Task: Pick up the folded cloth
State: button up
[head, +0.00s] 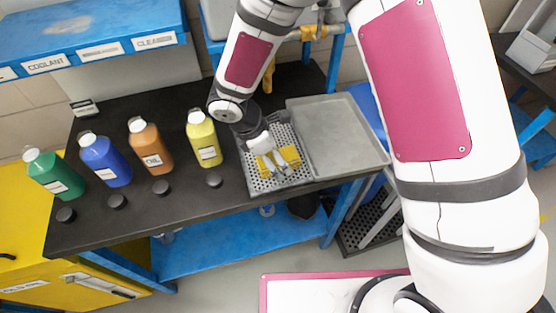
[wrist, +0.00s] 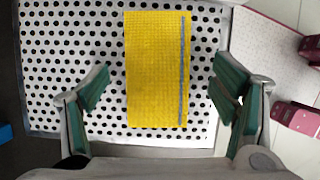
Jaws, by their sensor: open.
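The folded cloth (wrist: 154,70) is yellow with a grey stripe along its right side in the wrist view. It lies flat on a white perforated tray (wrist: 55,45). In the head view the cloth (head: 291,155) is partly covered by my gripper (head: 272,168). In the wrist view my gripper (wrist: 158,92) is open, with one green-padded finger on each side of the cloth. Both fingers stand apart from it and nothing is held. The height of the fingertips above the tray is hard to tell.
Beside the perforated tray is an empty grey tray (head: 335,135). Green (head: 52,173), blue (head: 105,161), orange (head: 150,146) and yellow (head: 204,139) bottles stand to the left on the black bench (head: 180,205), with black caps before them. A blue shelf (head: 90,35) hangs above.

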jog(key=shift+f, duration=0.15)
jog(key=c, duration=1.1)
jog(key=shift+r, duration=0.2)
jog(key=shift+w+r, duration=0.1)
jog(key=shift+r, duration=0.5)
notch_tip(320, 180, up, 2)
jog(key=shift+r+b, duration=0.1)
jog(key=shift+b, duration=0.25)
jog(key=s+a, duration=0.1)
jog(key=s, duration=0.4)
jog(key=s+a+r+b, duration=0.1)
jog(key=s, duration=1)
jog(key=shift+a+r, duration=0.15)
jog(key=shift+a, duration=0.25)
